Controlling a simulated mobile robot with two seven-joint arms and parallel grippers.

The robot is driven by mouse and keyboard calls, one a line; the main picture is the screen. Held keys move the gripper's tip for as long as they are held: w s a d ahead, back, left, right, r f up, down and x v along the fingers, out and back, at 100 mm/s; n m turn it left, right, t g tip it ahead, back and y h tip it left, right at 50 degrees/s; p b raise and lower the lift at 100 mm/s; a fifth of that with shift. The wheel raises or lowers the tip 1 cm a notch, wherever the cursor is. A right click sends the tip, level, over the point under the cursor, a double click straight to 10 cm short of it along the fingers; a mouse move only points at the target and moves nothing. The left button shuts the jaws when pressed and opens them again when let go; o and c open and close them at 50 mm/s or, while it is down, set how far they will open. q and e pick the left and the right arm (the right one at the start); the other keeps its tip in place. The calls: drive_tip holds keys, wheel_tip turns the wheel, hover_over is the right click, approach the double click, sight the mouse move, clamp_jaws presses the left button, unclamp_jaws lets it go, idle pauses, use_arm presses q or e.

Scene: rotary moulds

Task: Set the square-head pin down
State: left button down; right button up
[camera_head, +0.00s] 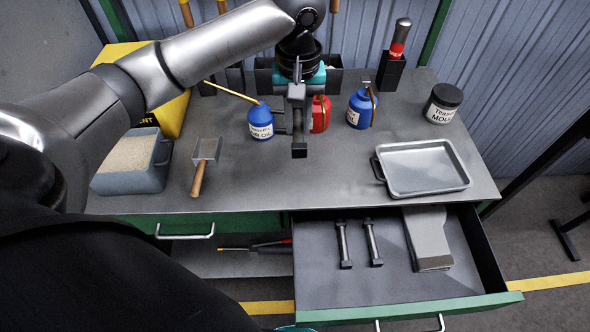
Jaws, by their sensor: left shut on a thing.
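My left gripper (298,92) is shut on the square-head pin (299,132). The dark grey pin hangs upright, with a square block at its lower end. It shows in front of the oil cans, over the back middle of the bench (270,185); I cannot tell exactly how high it is. The gripper hides its upper part. The open drawer (330,285) below holds two similar dark pins, one at the left (343,245) and one beside it (372,243). My right gripper is not in view.
A blue can (260,122), a red can (320,115) and another blue can (361,108) stand near the pin. A metal tray (425,184) lies right, a scoop (203,160) and sand bin (120,180) left. A grey tool (428,240) lies in the drawer. The bench's front middle is clear.

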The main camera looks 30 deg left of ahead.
use_arm(q)
drive_tip(key=b, duration=0.2)
hover_over(297, 179)
wheel_tip(297, 179, down, 10)
drive_tip(key=shift+f, duration=0.2)
drive_tip(key=shift+f+b, duration=0.3)
drive_tip(key=shift+f, duration=2.35)
drive_tip(key=c, duration=0.7)
unclamp_jaws()
drive_tip(key=shift+f, duration=0.1)
drive_tip(key=shift+c, duration=0.2)
